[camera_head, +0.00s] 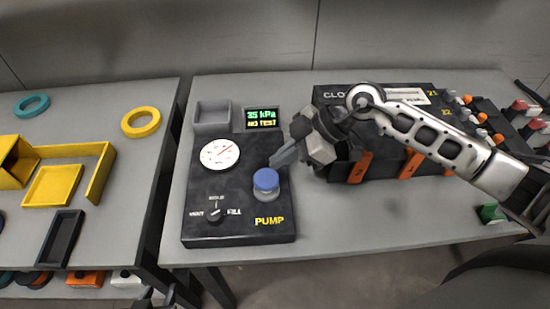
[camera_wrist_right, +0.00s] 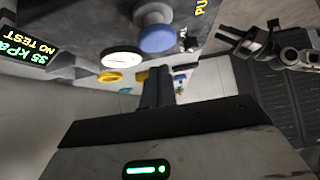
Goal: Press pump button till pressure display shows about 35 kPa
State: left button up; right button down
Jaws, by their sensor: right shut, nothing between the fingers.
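The dark pump box (camera_head: 205,180) sits on the grey table, with a blue pump button (camera_head: 266,180) at its right side. The display (camera_head: 262,118) reads 35 kPa in green and NO TEST in yellow. It also shows in the right wrist view (camera_wrist_right: 30,45). My right gripper (camera_head: 276,160) is shut and empty, its tips just above and beside the blue button, apart from it. In the right wrist view the button (camera_wrist_right: 157,38) stands beyond the closed fingers (camera_wrist_right: 157,88). My left gripper (camera_head: 158,297) barely shows at the bottom edge; its fingers look apart.
A round white gauge (camera_head: 220,154) and a selector knob (camera_head: 215,215) are on the pump box. A black case with orange latches (camera_head: 362,166) stands to the right. The left table holds a yellow ring (camera_head: 141,122), a teal ring (camera_head: 32,106) and yellow trays (camera_head: 53,186).

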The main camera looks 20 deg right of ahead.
jog(key=v, duration=0.7)
jog(key=shift+d+r+b, duration=0.2)
jog(key=shift+d+b, duration=0.15)
jog(key=shift+b, duration=0.05)
jog(key=shift+s, duration=0.1)
dwell(1.1)
